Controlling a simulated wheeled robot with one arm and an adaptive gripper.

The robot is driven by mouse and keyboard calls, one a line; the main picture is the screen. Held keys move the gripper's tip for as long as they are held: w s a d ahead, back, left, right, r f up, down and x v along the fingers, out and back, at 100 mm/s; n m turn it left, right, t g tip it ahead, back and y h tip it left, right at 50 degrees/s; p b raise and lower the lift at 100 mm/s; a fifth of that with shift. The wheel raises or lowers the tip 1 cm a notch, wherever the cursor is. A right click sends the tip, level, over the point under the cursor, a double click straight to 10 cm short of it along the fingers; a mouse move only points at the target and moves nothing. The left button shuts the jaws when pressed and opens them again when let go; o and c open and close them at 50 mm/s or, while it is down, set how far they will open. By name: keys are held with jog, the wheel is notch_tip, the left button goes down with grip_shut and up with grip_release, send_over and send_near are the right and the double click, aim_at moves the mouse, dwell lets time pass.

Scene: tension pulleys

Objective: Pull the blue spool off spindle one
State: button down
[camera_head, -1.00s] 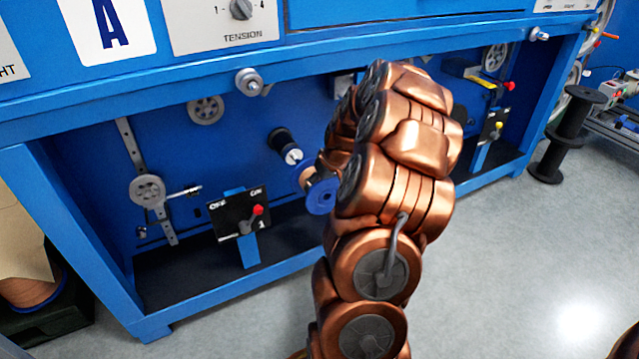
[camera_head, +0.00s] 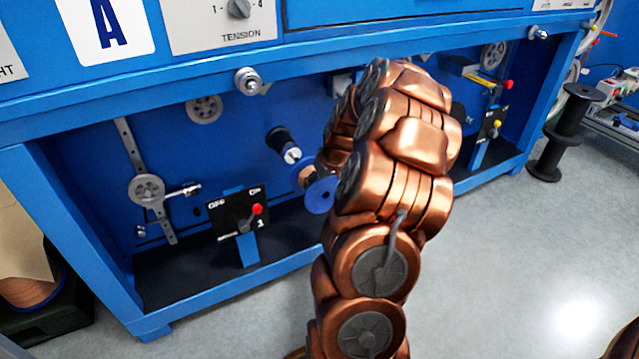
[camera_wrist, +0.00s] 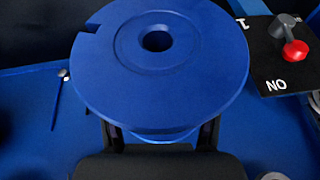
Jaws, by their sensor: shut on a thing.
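The blue spool (camera_head: 321,194) with copper wire shows in the head view, left of my copper arm, in front of and below a black spindle with a silver tip (camera_head: 291,155). A gap shows between them. In the wrist view the spool's round blue flange (camera_wrist: 205,70) fills the middle, with an empty dark hole at its centre. My gripper (camera_wrist: 160,136) is shut on the spool, one dark finger on each side below the flange. In the head view my arm mostly hides the gripper. I cannot read a number on the spindle.
A black switch panel marked 1 with a red-tipped lever (camera_head: 238,222) stands left of the spool; it also shows in the wrist view (camera_wrist: 285,55). A grey pulley (camera_head: 146,190) is further left. The blue frame's lower beam (camera_head: 215,295) runs below. An empty black spool (camera_head: 563,130) stands right.

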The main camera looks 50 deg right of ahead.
aim_at(327, 190)
jog(key=shift+s, duration=0.2)
jog(key=shift+s+a+r, duration=0.1)
jog(key=shift+s+a, duration=0.15)
jog(key=shift+s, duration=0.5)
jog(key=shift+s+a, duration=0.25)
jog(key=shift+s, duration=0.45)
jog(key=shift+s+a, duration=0.1)
jog(key=shift+s, duration=0.15)
dwell(0.4)
jog(key=shift+s+a, duration=0.25)
jog(key=shift+s, duration=0.45)
jog(key=shift+s+a, duration=0.25)
jog(key=shift+s, duration=0.4)
jog(key=shift+s+b, duration=0.3)
jog(key=shift+s+a, duration=0.2)
jog(key=shift+s, duration=0.2)
jog(key=shift+s, duration=0.1)
jog(key=shift+s+a+b, duration=0.35)
jog(key=shift+s, duration=0.55)
jog(key=shift+s+a+b, duration=0.3)
jog(key=shift+s+a, duration=0.05)
jog(key=shift+s, duration=0.55)
